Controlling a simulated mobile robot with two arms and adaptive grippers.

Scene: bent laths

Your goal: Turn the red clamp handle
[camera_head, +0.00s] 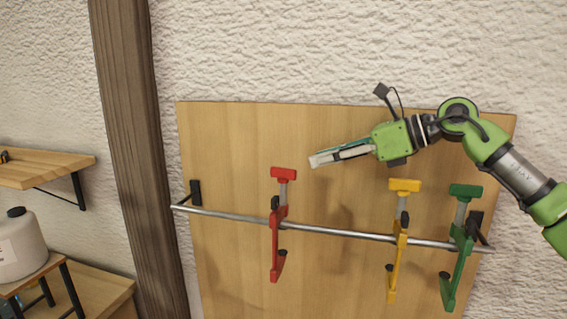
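The red clamp (276,240) hangs on a metal rail in front of a wooden board. Its red handle (283,174) is a short crossbar at the top of a grey spindle. My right gripper (318,160) comes in from the right, green with pale fingers pointing left. Its fingertips are a little to the right of and above the red handle in the picture, apart from it. The fingers are seen from the side and lie close together, so their opening is unclear. My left gripper is not in view.
A yellow clamp (400,240) and a green clamp (460,250) hang farther right on the rail (340,232). The board (235,140) is bare left of the red clamp. A dark wooden post (128,130), a shelf (45,165) and a white canister (20,248) stand at left.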

